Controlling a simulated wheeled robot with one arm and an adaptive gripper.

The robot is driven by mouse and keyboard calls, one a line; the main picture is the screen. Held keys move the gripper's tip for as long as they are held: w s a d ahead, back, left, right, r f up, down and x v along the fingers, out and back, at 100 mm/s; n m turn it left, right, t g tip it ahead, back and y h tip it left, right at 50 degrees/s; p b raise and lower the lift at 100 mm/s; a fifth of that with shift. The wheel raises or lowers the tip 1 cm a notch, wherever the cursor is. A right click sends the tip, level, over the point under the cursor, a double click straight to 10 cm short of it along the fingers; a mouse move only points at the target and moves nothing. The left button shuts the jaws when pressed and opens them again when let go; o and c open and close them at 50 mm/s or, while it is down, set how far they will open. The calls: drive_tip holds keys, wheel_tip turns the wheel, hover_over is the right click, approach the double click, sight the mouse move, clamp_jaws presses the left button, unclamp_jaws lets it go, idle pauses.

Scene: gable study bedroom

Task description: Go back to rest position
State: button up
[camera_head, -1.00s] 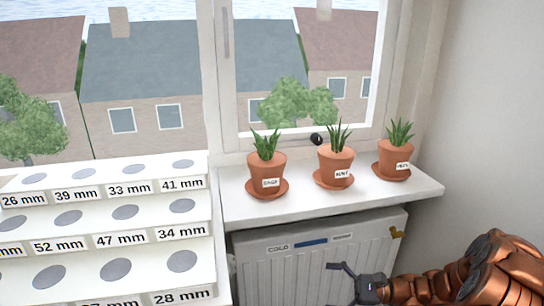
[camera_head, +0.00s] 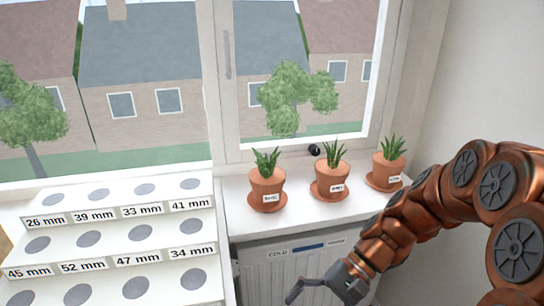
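My gripper (camera_head: 300,290) is at the bottom edge of the head view, in front of the white radiator (camera_head: 273,272). My copper-coloured arm reaches to it from the right. One dark finger shows, pointing left and down. The other finger is not clear, so I cannot tell how wide the gripper is. No object shows in it.
Three potted plants (camera_head: 266,189) (camera_head: 330,181) (camera_head: 387,171) stand on saucers on the windowsill (camera_head: 300,217). A white stepped rack (camera_head: 120,215) with round grey spots and millimetre labels is at the left. A window is behind. A bare wall (camera_head: 475,80) is at the right.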

drive_tip(key=s+d+r+n+t+h+p, duration=0.3)
drive_tip(key=s+d+r+h+p, duration=0.6)
drive_tip(key=s+r, duration=0.4)
drive_tip(key=shift+d+r+n+t+p, duration=0.3)
drive_tip(key=shift+d+r+n+p, duration=0.05)
drive_tip(key=shift+d+n+p, duration=0.5)
drive_tip(key=shift+d, duration=0.1)
